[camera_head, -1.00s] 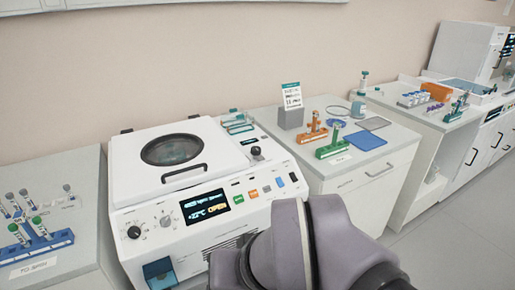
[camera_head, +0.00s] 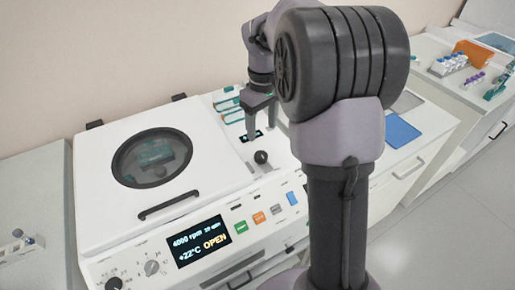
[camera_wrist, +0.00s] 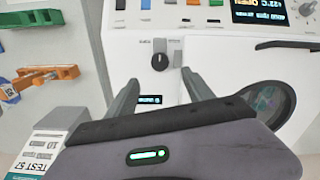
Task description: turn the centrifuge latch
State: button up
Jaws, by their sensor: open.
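The white centrifuge (camera_head: 95,205) has its lid down, with a round dark window (camera_head: 152,158). Its display (camera_head: 198,242) reads "OPEN". The latch, a small black knob (camera_head: 261,157), sits on the top panel right of the lid; it also shows in the wrist view (camera_wrist: 160,61). My gripper (camera_head: 261,130) is above the panel, pointing down just behind the knob in the head view. In the wrist view my gripper (camera_wrist: 160,80) has its fingers apart and empty, with the knob just beyond the tips, between their lines. I see no contact.
A black lid handle (camera_head: 169,205) runs along the lid's front edge. Several buttons (camera_head: 259,219) line the front panel. Teal-topped items (camera_head: 227,98) stand behind the panel. The wrist view shows green and orange racks (camera_wrist: 38,78) and a "TEST 57" card stand (camera_wrist: 40,145) at left.

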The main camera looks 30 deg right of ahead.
aim_at(261, 155)
notch_tip(261, 155, down, 11)
jog(key=b, duration=0.4)
jog(key=shift+w+f, duration=0.1)
grip_shut()
